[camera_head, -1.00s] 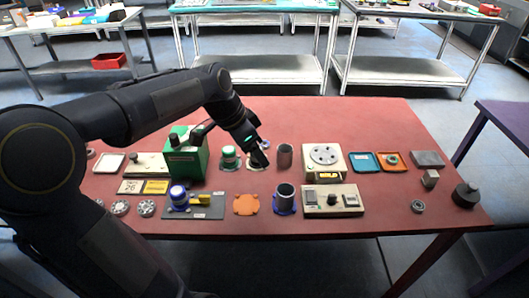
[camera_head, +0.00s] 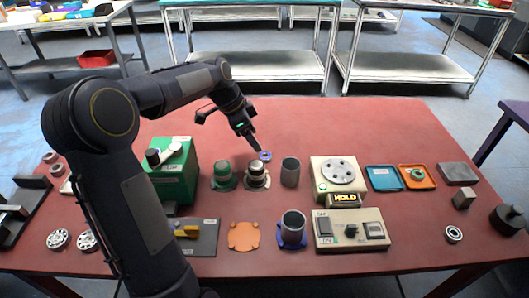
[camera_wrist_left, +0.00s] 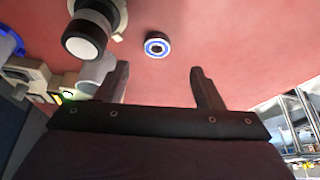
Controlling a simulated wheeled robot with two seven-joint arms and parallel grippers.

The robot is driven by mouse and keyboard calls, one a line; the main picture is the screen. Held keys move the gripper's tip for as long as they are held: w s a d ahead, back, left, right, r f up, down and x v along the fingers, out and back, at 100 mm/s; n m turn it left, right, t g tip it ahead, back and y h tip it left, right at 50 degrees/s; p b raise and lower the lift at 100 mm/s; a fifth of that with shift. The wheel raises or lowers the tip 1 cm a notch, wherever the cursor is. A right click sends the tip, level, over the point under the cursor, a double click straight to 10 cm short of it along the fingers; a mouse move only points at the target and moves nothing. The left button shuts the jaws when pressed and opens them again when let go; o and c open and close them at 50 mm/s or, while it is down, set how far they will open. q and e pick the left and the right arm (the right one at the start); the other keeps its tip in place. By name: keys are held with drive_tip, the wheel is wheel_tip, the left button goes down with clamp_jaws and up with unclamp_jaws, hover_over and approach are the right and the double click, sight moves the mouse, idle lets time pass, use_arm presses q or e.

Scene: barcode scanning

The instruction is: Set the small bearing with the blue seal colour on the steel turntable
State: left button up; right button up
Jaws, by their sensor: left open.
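The small bearing with the blue seal (camera_head: 265,156) lies on the red table, behind the post with the pale cap (camera_head: 257,172). In the left wrist view the bearing (camera_wrist_left: 157,45) lies flat, showing its blue ring, ahead of the gap between my fingers. My left gripper (camera_head: 254,140) is just above and behind it, pointing down. In the left wrist view the left gripper's fingers (camera_wrist_left: 160,76) are apart with nothing between them. The steel turntable (camera_head: 344,173) is a round disc with holes on a beige base, right of the bearing, with nothing on it. My right gripper is not in view.
A grey cylinder (camera_head: 290,171) stands between the bearing and the turntable. A green-based post (camera_head: 223,176) and a green machine (camera_head: 174,172) are to the left. A blue tray (camera_head: 384,178) and an orange tray (camera_head: 416,177) lie right of the turntable. The table behind the bearing is clear.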

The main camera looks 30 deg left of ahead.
sight(265, 155)
use_arm(q)
drive_tip(key=x, duration=0.7)
drive_tip(key=shift+s+d, duration=0.1)
drive_tip(key=shift+s, duration=0.05)
drive_tip(key=c, duration=1.2)
drive_tip(key=shift+o, duration=0.2)
drive_tip(key=shift+r, duration=0.55)
wheel_tip(265, 155, up, 2)
drive_tip(key=shift+r, duration=0.25)
drive_tip(key=s+d+r, duration=0.7)
drive_tip(key=s+r, duration=0.2)
drive_tip(key=s, duration=0.3)
drive_tip(key=shift+r, duration=0.2)
